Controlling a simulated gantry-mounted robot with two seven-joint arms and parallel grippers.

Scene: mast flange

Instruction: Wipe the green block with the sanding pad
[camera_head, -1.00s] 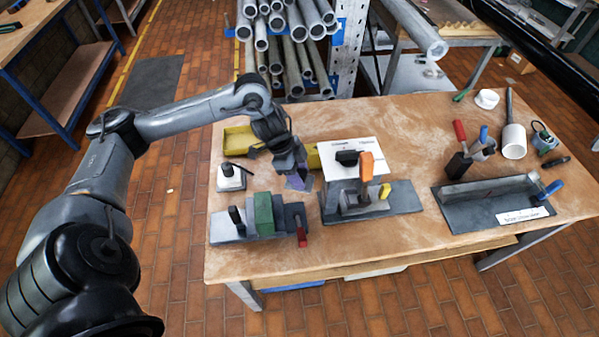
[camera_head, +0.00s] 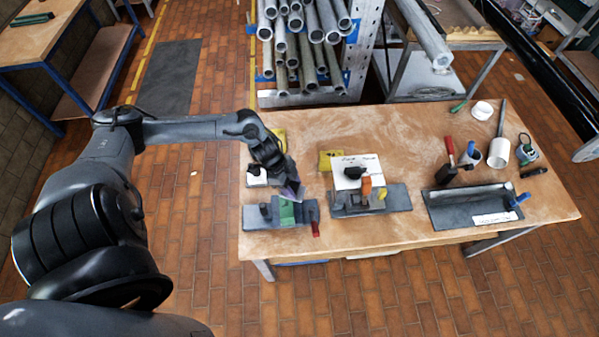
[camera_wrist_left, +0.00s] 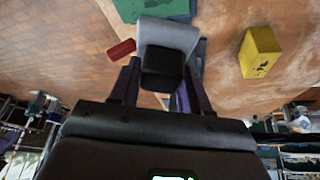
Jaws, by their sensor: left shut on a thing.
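The green block (camera_head: 287,212) stands in a dark grey clamp fixture (camera_head: 257,222) at the table's near left. It also shows, partly cut off, at the top of the left wrist view (camera_wrist_left: 155,8). My left gripper (camera_head: 292,193), with purple fingers, is close above and behind the block in the head view. It is shut on the sanding pad (camera_wrist_left: 168,34), whose black grip sits between the fingers and whose pale grey body reaches toward the block. Whether pad and block touch cannot be told. My right gripper is not in view.
The clamp's red handle (camera_head: 316,229) sticks out at the near right. A second fixture (camera_head: 400,199) with orange and yellow parts stands to the right. A grey tray (camera_head: 440,208) is farther right, with tools and a mug behind it. Bare tabletop lies at the back middle.

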